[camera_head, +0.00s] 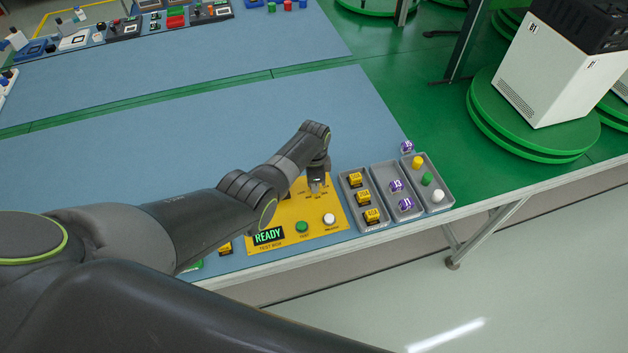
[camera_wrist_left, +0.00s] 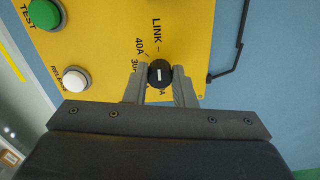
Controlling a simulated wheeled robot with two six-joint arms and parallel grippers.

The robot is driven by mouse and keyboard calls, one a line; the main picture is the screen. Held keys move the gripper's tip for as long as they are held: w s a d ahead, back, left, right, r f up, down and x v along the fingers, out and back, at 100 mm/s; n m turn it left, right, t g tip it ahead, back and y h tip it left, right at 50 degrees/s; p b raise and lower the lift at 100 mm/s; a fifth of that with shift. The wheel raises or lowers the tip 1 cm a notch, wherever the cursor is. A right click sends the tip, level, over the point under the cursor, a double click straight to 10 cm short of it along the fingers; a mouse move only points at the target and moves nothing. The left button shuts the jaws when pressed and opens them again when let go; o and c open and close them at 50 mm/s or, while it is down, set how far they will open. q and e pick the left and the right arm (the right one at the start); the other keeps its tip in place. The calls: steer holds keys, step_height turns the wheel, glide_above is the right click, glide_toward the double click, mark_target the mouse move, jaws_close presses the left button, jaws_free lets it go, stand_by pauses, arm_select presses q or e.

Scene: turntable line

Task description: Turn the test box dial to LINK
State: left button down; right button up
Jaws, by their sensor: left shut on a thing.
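The yellow test box (camera_head: 279,238) lies near the front edge of the blue table, and its display reads READY. Its black dial (camera_wrist_left: 159,74) shows in the left wrist view with a white mark on top. The labels LINK and 40A are readable beside it; other labels are partly hidden by the fingers. My left gripper (camera_wrist_left: 160,88) is shut on the dial, one finger on each side; it also shows over the box in the head view (camera_head: 317,184). A green TEST button (camera_wrist_left: 44,13) and a white RELEASE button (camera_wrist_left: 76,77) are on the same face. My right gripper is not in view.
Grey trays beside the box hold yellow fuses (camera_head: 363,199), purple parts (camera_head: 396,186) and coloured caps (camera_head: 427,179). A black cable (camera_wrist_left: 232,62) runs along the box's side. A white machine (camera_head: 546,72) stands on a green turntable at the right.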

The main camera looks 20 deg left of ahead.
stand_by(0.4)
arm_select(q)
steer(key=c, duration=1.2)
jaws_free()
steer(key=shift+w+r+p, duration=0.1)
steer(key=shift+r+p, duration=0.25)
steer(key=shift+r, duration=0.3)
step_height(320, 180, up, 5)
steer(key=shift+p, duration=0.65)
step_height(320, 180, up, 11)
steer(key=shift+b, duration=0.35)
